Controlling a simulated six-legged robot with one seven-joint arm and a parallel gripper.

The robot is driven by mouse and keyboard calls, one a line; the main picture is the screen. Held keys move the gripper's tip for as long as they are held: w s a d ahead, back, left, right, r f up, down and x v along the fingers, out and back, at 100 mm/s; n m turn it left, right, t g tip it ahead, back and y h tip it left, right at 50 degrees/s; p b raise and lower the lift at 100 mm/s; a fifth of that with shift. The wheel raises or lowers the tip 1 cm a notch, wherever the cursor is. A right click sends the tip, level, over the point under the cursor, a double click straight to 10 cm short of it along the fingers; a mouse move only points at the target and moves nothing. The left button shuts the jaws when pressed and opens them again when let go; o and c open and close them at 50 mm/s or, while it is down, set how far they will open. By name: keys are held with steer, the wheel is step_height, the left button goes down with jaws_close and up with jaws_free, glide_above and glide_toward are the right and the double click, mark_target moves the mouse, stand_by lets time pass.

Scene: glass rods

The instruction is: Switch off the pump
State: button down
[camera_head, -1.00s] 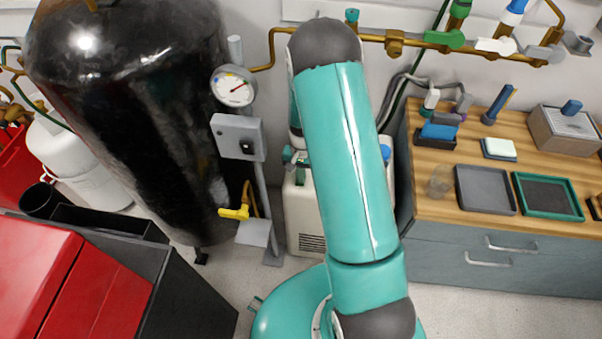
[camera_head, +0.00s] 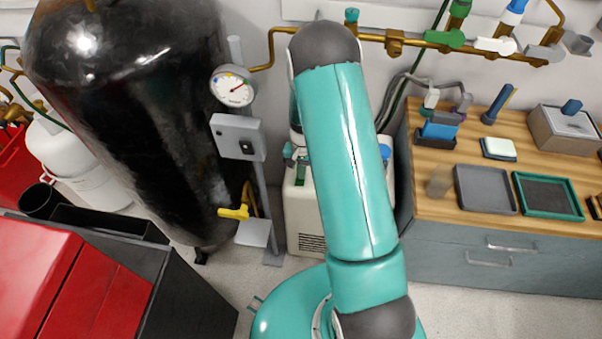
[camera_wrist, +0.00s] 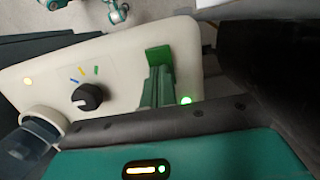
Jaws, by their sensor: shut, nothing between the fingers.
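The pump (camera_head: 302,215) is a cream box on the floor behind my arm, which hides much of it. In the wrist view its cream panel (camera_wrist: 120,65) carries a black knob (camera_wrist: 88,97) with coloured marks and a bright green block (camera_wrist: 158,56), which looks like the switch. A green light (camera_wrist: 186,100) glows at the panel's right side and a pale yellow one at its left. My gripper (camera_wrist: 157,78) is shut and empty, its green fingers reaching to the green block. I cannot tell whether they touch it.
A large black tank (camera_head: 130,110) and a post with a gauge (camera_head: 232,87) and grey switch box (camera_head: 238,138) stand left of the pump. A wooden bench (camera_head: 455,200) with trays is at the right. A yellow valve handle (camera_head: 234,212) juts out low beside the tank.

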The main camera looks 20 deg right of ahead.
step_height(320, 180, up, 14)
steer(key=w+d, duration=0.1)
steer(key=shift+w, duration=0.4)
steer(key=shift+d, duration=0.1)
